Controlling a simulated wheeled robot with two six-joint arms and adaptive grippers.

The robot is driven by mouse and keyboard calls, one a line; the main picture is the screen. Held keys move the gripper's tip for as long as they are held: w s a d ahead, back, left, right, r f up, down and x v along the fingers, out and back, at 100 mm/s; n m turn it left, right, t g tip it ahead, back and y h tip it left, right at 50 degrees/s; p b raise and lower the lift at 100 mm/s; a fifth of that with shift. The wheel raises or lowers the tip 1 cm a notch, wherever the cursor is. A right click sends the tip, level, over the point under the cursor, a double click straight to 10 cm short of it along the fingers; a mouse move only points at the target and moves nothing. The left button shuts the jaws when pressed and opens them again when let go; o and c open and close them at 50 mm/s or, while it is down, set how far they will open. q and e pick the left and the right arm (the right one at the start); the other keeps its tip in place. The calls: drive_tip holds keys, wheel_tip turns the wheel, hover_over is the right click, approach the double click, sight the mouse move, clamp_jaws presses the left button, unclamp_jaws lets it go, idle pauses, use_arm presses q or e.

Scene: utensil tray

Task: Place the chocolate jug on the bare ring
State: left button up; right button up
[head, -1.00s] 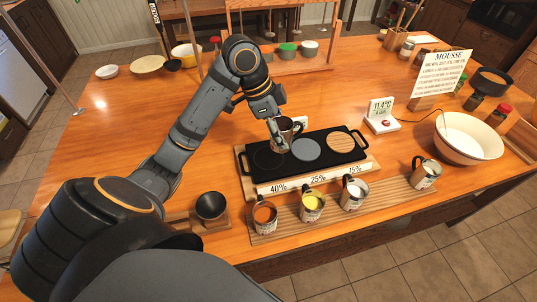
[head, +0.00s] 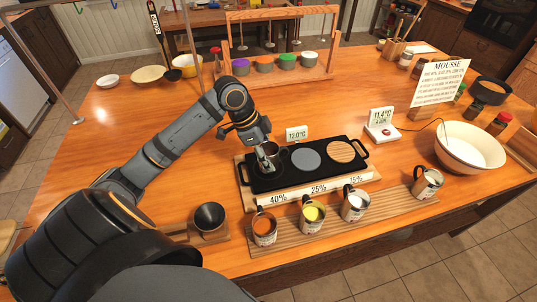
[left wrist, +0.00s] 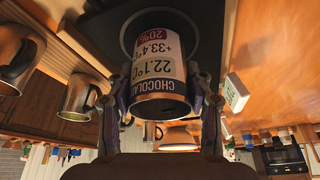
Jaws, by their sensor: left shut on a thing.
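The chocolate jug (head: 269,156) is a metal jug, labelled "CHOCOLATE 20%" in the left wrist view (left wrist: 158,55). My left gripper (head: 262,150) is shut on it, with fingers on both sides in the left wrist view (left wrist: 160,95). The jug is upright over the left, dark end of the black tray (head: 330,178). In the left wrist view a dark round ring (left wrist: 128,38) surrounds its base; I cannot tell whether it touches. The tray's middle disc (head: 306,159) is grey, the right one (head: 341,151) wooden; both are uncovered. My right gripper is not in view.
Jugs with orange (head: 264,227), yellow (head: 312,213) and white contents (head: 355,203) stand on a front board; another stands farther right (head: 428,183). A 72.0°C sign (head: 297,133) stands behind the tray. A thermometer stand (head: 382,125) and bowl (head: 469,148) are right.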

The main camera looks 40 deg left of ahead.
use_arm(q)
drive_tip(key=o, duration=1.3)
drive_tip(key=shift+f, duration=0.15)
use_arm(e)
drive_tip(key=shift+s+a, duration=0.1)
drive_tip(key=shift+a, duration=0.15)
use_arm(q)
drive_tip(key=shift+a+r, duration=0.15)
drive_tip(key=shift+r, duration=0.3)
drive_tip(key=v, duration=0.5)
drive_tip(key=shift+s+a+r, duration=0.15)
drive_tip(key=shift+a+r, duration=0.05)
drive_tip(key=shift+r, duration=0.1)
drive_tip(key=b+v, duration=0.1)
drive_tip(key=v, duration=0.1)
drive_tip(key=b+v, duration=0.2)
drive_tip(key=v, duration=0.1)
drive_tip(key=shift+d+r, duration=0.1)
drive_tip(key=shift+r, duration=0.25)
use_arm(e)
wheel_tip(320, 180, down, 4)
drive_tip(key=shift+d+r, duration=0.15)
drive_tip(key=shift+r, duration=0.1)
use_arm(q)
drive_tip(key=shift+s, duration=0.1)
